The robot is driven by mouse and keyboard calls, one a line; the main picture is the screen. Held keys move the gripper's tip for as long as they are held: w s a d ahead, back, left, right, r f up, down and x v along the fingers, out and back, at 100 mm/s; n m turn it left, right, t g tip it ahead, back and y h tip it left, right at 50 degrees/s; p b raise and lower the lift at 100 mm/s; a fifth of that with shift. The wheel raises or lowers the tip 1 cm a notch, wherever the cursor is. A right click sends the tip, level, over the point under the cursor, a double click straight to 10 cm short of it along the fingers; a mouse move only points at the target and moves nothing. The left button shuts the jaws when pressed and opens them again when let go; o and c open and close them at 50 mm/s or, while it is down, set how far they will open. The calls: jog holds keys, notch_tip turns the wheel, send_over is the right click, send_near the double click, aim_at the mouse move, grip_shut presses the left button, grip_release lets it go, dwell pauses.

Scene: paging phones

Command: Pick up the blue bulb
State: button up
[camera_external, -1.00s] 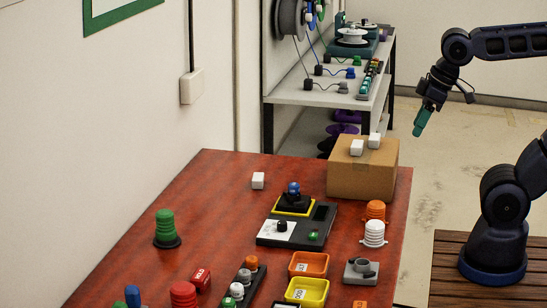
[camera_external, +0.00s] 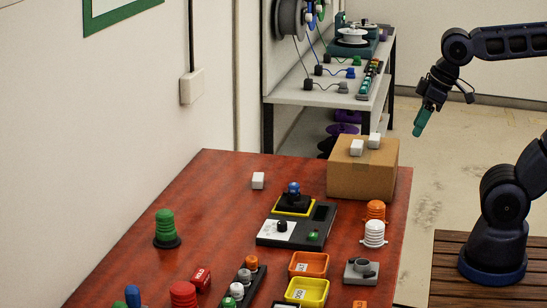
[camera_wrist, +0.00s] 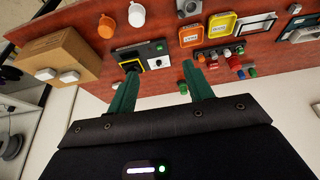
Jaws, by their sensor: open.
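A small blue bulb (camera_external: 293,188) sits upright on a black mount inside a yellow-bordered square on a dark device (camera_external: 268,239) on the red table. In the wrist view the same device (camera_wrist: 157,48) shows beyond the fingertips; the bulb is too small to make out there. My gripper (camera_external: 420,130) has teal fingers and hangs in the air right of the cardboard box, well apart from the bulb. In the wrist view my gripper (camera_wrist: 160,72) has its two fingers spread with nothing between them.
A cardboard box (camera_external: 362,178) with two white blocks on top stands at the table's far right corner. Orange and white ribbed domes (camera_external: 373,233), trays (camera_external: 308,264), a green dome (camera_external: 166,226) and red pieces surround the device.

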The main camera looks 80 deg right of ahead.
jog(key=shift+o, duration=0.2)
jog(key=m+g+h, duration=0.1)
jog(key=m+g, duration=0.2)
jog(key=m, duration=0.6)
send_over(294, 184)
jog(key=f, duration=1.4)
jog(key=s+f, duration=0.1)
jog(key=f, duration=0.7)
jog(key=shift+f, duration=0.1)
jog(key=shift+w+a+f, duration=0.1)
jog(key=shift+w+f, duration=0.15)
jog(key=shift+f, duration=1.15)
jog(key=shift+w+f, duration=0.2)
jog(key=shift+f, duration=1.15)
jog(key=c, duration=1)
